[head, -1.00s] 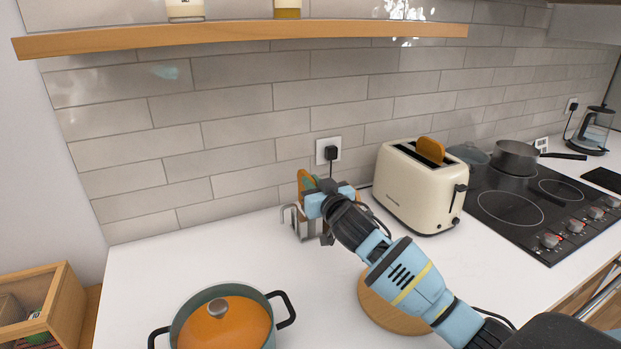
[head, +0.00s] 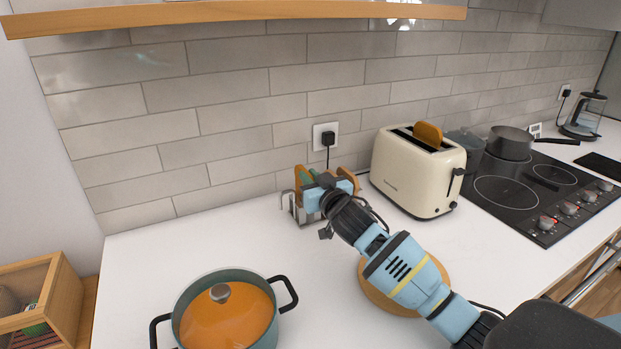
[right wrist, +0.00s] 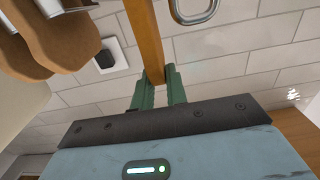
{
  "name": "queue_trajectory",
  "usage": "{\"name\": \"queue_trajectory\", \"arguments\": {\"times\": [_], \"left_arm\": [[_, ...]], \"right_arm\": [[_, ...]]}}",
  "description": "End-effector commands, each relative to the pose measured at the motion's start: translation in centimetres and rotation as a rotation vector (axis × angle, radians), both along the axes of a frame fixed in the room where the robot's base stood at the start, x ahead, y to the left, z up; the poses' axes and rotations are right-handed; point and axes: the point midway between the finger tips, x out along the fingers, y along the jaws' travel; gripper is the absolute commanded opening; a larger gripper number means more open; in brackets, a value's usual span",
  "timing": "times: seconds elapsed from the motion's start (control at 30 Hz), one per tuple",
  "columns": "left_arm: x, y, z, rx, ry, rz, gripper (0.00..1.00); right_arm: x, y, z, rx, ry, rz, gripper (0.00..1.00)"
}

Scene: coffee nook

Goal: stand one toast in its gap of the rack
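The metal toast rack (head: 287,206) stands on the white counter by the wall, largely hidden behind my right gripper (head: 310,180). That gripper's green fingers (right wrist: 160,92) are shut on the edge of one brown toast (right wrist: 146,38), seen edge-on in the right wrist view. The held toast (head: 299,180) is at the rack's left part, close to its end loop (right wrist: 196,10). Whether it rests on the rack's base is hidden. Other toasts (right wrist: 75,35) stand beside it, and one shows right of the gripper (head: 349,176). My left gripper is out of view.
A cream toaster (head: 410,185) with a toast (head: 428,135) in its slot stands to the right. A round wooden board (head: 385,298) lies under my right forearm. An orange-lidded pot (head: 228,318) stands at front left. The counter left of the rack is clear.

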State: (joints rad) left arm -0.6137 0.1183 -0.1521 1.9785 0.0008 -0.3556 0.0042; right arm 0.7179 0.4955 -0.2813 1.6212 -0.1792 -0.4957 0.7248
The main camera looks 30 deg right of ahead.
Motion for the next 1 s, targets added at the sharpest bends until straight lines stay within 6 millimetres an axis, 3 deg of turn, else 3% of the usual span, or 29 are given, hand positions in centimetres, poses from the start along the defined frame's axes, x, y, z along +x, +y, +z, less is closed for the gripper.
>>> {"name": "queue_trajectory", "arguments": {"times": [0.03, 0.17, 0.57, 1.0], "left_arm": [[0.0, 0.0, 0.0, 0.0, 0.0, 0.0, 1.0], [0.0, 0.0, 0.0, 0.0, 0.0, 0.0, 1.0], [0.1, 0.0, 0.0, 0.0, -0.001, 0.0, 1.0], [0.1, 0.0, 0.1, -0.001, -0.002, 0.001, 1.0]], "right_arm": [[0.0, 0.0, 0.0, 0.0, 0.0, 0.0, 0.21], [0.0, 0.0, 0.0, 0.0, 0.0, 0.0, 0.37], [-0.7, 0.0, -0.1, 0.0, 0.002, 0.0, 0.37], [-6.3, 0.3, -0.1, 0.0, 0.002, 0.0, 0.37]]}}
